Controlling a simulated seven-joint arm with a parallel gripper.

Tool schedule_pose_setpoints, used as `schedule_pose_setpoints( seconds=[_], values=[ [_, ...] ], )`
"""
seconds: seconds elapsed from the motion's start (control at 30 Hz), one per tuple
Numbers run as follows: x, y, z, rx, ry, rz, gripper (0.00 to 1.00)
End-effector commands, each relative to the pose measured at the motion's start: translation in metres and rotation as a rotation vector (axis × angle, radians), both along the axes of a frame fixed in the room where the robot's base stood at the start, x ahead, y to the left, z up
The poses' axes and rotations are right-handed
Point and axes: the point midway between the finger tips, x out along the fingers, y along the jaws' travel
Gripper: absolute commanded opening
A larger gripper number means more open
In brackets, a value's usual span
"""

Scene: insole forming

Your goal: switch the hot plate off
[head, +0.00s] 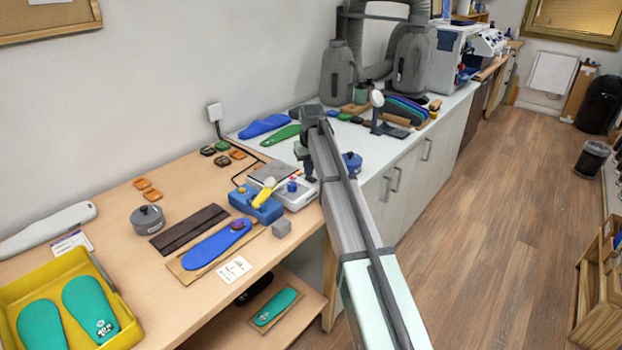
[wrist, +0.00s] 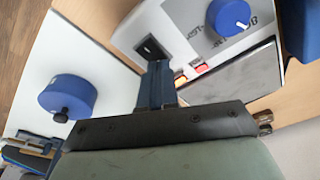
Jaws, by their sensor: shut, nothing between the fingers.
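The hot plate (head: 297,199) is a pale box with a grey top plate, at the right end of the wooden bench. In the head view my gripper (head: 310,178) is at the hot plate's right end, partly hidden by my arm.
A blue lidded pot (wrist: 68,95) stands beside the hot plate, also in the head view (head: 352,162). A yellow tray (head: 125,315) holds green insoles.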

Motion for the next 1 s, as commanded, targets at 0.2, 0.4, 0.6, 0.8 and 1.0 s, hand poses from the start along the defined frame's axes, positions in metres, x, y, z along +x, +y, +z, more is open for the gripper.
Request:
schedule_pose_setpoints(
  seconds=[0.2, 0.4, 0.6, 0.8, 1.0],
  values=[
    [0.000, 0.000, -0.003, 0.000, 0.000, 0.000, 0.00],
    [0.000, 0.000, -0.005, 0.000, 0.000, 0.000, 0.00],
    [0.000, 0.000, -0.007, 0.000, 0.001, 0.000, 0.00],
    [0.000, 0.000, -0.001, 0.000, 0.001, 0.000, 0.00],
    [0.000, 0.000, 0.012, 0.000, 0.000, 0.000, 0.00]
  ],
)
